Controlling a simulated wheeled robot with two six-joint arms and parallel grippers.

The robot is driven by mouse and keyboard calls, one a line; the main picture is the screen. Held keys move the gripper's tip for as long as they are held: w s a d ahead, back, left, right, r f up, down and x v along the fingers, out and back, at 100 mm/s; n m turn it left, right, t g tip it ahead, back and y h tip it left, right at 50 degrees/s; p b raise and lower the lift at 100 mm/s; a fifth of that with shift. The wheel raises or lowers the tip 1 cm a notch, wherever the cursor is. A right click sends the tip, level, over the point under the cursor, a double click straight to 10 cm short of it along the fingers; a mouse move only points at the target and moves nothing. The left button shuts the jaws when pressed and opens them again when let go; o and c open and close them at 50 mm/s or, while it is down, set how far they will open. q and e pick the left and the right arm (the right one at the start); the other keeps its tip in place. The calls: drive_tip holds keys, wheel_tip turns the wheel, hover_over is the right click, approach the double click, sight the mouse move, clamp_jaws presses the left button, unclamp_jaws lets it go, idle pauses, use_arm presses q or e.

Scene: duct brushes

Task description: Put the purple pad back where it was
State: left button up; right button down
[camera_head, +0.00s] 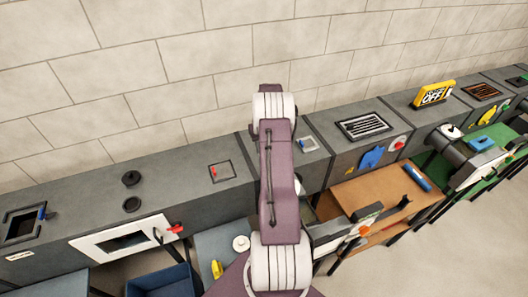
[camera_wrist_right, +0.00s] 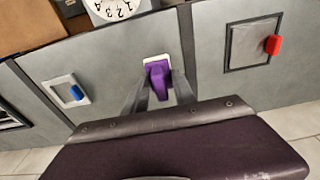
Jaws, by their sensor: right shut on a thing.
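In the right wrist view, the purple pad (camera_wrist_right: 158,82) is between the two grey fingers of my right gripper (camera_wrist_right: 159,76), which is shut on it. The pad is at a small cream-white square plate (camera_wrist_right: 150,61) on the grey duct. I cannot tell whether the pad touches the plate. In the head view, a mauve and white arm of mine crosses the middle; the pad and the right gripper's fingers do not show there. My left gripper is in neither view.
In the wrist view, a framed panel with a blue handle (camera_wrist_right: 76,92) is left of the pad, and one with a red handle (camera_wrist_right: 273,45) is right. A numbered dial (camera_wrist_right: 115,7) is above. In the head view, a blue bin (camera_head: 163,281) stands at the lower left.

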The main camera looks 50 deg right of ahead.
wheel_tip(320, 180, down, 4)
drive_tip(key=shift+s+a+r+p, duration=0.1)
drive_tip(key=shift+r+p, duration=0.15)
drive_tip(key=shift+p, duration=0.6)
drive_tip(key=shift+f, duration=0.4)
drive_tip(key=c, duration=1)
unclamp_jaws()
